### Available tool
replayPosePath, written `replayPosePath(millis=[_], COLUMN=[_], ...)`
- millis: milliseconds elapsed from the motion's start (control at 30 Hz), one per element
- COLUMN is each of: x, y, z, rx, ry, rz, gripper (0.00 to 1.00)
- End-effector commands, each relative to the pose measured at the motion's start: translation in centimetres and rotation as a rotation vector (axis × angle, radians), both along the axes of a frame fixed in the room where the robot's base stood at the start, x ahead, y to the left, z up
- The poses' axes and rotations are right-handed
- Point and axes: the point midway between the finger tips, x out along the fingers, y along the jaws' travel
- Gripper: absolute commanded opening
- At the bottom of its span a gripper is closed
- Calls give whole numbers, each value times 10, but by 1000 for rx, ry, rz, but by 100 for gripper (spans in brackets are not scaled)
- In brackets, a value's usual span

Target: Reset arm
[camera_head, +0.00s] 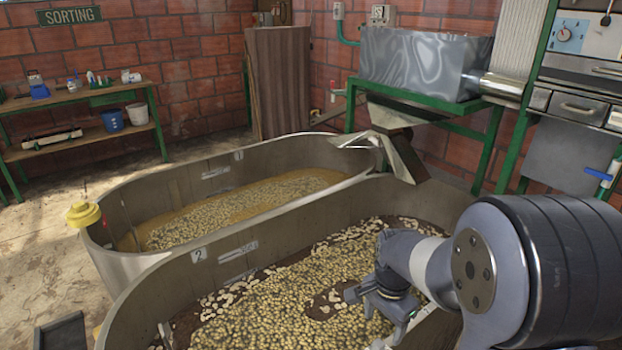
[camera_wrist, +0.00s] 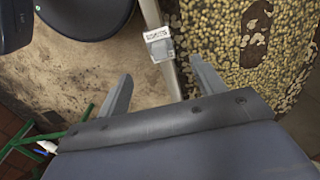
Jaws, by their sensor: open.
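My gripper (camera_head: 378,300) hangs over the near tank (camera_head: 150,297), which is marked 2 and holds pale beans with scattered husks. In the wrist view my gripper (camera_wrist: 163,88) has its two fingers spread apart with nothing between them. The near tank's rim (camera_wrist: 156,18) runs between and beyond the fingers, with beans (camera_wrist: 215,50) on its right and bare floor on its left. My arm fills the lower right of the head view and hides part of the tank.
A second tank (camera_head: 122,262), marked 1, stands behind. A yellow-topped object (camera_head: 83,214) sits at its left edge. A metal hopper (camera_head: 420,65) on a green stand is behind the tanks. A shelf (camera_head: 80,144) with buckets stands far left.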

Motion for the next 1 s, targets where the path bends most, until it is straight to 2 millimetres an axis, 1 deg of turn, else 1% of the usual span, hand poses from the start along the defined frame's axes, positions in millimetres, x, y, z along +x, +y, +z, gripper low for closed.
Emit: replayPosePath(millis=[33, 100, 300, 533, 567, 600, 867, 1000], x=[-2, -2, -1, -2, -1, 0, -2, -15], y=[0, 0, 0, 0, 0, 0, -1, -11], z=[-17, -32, -71, -111, -109, -97, -67, -71], rx=[0, 0, 0, 0, 0, 0, 0, 0], ry=[10, 10, 9, 7, 5, 1, 1, 2], rz=[0, 0, 0, 0, 0, 0, -1, -3], gripper=[65, 65, 65, 65, 65, 65, 65, 65])
